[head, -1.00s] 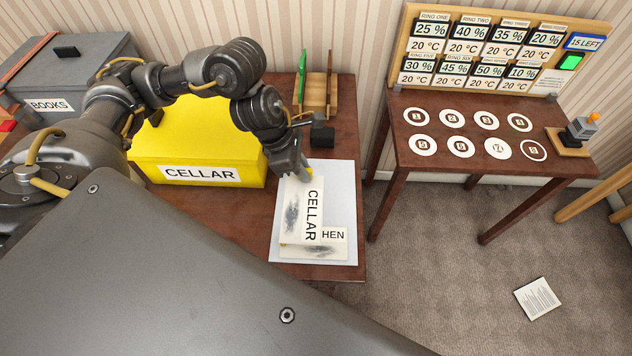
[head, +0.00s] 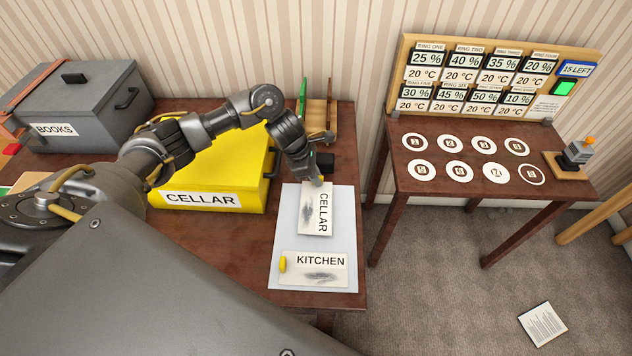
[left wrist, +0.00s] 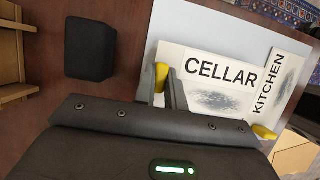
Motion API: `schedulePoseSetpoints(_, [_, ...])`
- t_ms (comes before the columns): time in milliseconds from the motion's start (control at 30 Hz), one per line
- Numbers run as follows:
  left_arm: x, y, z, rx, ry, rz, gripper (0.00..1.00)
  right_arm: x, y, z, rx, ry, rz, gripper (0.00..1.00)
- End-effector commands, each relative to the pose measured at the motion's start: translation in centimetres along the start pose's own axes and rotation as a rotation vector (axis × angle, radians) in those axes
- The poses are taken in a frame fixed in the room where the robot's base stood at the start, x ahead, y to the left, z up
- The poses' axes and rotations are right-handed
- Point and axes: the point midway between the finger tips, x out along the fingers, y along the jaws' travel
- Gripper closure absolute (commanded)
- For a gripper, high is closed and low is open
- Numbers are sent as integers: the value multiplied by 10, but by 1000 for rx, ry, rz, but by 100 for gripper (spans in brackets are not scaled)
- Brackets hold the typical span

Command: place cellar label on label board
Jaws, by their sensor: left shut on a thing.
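The cellar label (head: 315,211) is a white card with black CELLAR text and a grey smudge. It is over the upper part of the pale label board (head: 285,235), its text running downward in the head view. My left gripper (head: 317,181) is shut on its yellow tab at the top end; the label also shows in the left wrist view (left wrist: 213,72). I cannot tell whether it touches the board. The kitchen label (head: 316,268) lies on the lower part of the board, with a yellow tab at its left end. My right gripper is not in view.
A yellow box marked CELLAR (head: 205,175) stands left of the board, with a grey BOOKS box (head: 85,105) behind it. A black block (left wrist: 90,48) and a wooden rack (head: 318,118) are beyond the board. A second table (head: 470,150) stands right, across a gap.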

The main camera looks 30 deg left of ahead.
Motion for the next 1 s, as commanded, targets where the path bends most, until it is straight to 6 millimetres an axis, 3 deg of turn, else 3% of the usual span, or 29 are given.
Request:
schedulePoseSetpoints(233, [26,1,-11,-4,1,-2,100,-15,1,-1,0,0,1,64])
schedulePoseSetpoints(467, [31,2,-13,0,1,1,100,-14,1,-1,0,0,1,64])
schedulePoseSetpoints(500, [31,2,-13,0,1,0,86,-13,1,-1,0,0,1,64])
schedulePoseSetpoints(667, [31,2,-13,0,1,0,66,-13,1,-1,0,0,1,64])
schedulePoseSetpoints(1000, [26,3,-12,1,0,1,66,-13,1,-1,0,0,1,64])
